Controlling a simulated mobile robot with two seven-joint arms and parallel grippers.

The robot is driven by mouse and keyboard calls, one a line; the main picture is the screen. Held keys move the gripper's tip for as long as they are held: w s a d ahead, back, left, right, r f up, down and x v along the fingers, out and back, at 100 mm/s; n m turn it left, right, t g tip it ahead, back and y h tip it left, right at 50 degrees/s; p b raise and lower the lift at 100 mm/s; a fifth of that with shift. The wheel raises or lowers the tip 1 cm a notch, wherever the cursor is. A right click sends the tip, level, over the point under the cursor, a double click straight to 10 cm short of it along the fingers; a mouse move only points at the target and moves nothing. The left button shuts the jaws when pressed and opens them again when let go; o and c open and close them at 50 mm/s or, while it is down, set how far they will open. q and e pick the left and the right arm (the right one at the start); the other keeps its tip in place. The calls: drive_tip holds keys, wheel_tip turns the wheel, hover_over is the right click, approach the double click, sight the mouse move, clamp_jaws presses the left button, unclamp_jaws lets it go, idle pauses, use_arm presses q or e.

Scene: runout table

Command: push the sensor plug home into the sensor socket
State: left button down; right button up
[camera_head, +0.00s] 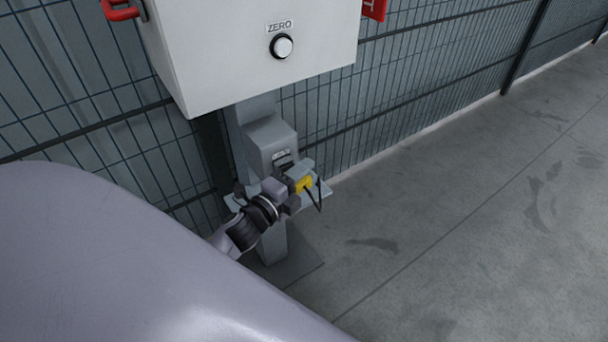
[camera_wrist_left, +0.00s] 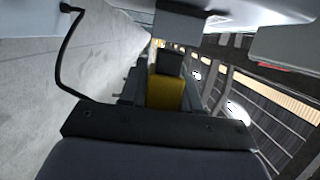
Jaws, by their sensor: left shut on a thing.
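The sensor plug (camera_head: 304,184) is yellow with a black cable looping from it. My left gripper (camera_head: 296,186) is shut on the plug, in front of the grey post. In the left wrist view the yellow plug (camera_wrist_left: 167,92) sits between the fingers, its black nose pointing up the picture toward a grey block (camera_wrist_left: 178,22). A small grey housing (camera_head: 270,143) with a label is on the post just above the gripper. The sensor socket's opening is not clearly visible. I cannot tell whether the plug's nose touches it. My right gripper is not in view.
A white cabinet (camera_head: 250,55) with a ZERO knob (camera_head: 281,46) overhangs the post. Mesh fence (camera_head: 420,70) runs behind. The floor (camera_head: 450,220) to the right is clear.

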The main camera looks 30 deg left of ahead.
use_arm(q)
drive_tip(key=shift+w+a, duration=0.25)
drive_tip(key=shift+a, duration=0.3)
drive_tip(key=shift+w+a, duration=0.2)
drive_tip(key=shift+a, duration=0.35)
drive_tip(key=c, duration=0.7)
unclamp_jaws()
drive_tip(key=shift+s+a, duration=0.2)
drive_tip(key=shift+s, duration=1.6)
drive_tip(key=shift+s+a, duration=0.15)
drive_tip(key=shift+s, duration=1.6)
